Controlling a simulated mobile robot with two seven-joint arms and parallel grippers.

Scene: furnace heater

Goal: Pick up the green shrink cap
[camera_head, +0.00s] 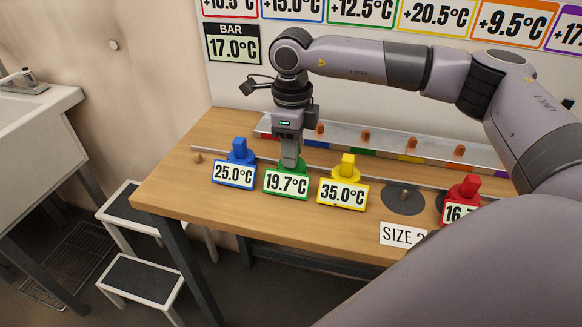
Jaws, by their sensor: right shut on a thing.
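The green shrink cap (287,183) stands on the wooden table and bears a label reading 19.7°C. My right gripper (290,160) points straight down onto it and is shut on its top part, which the fingers hide. The cap looks to be at the same level as the caps beside it; I cannot tell whether it is clear of the table. My left gripper is not in view.
A blue cap (236,166) stands close on the left and a yellow cap (344,188) close on the right. A red cap (463,199) is partly hidden by my arm. A coloured rack (390,140) with pegs runs behind. The table's front left (190,195) is clear.

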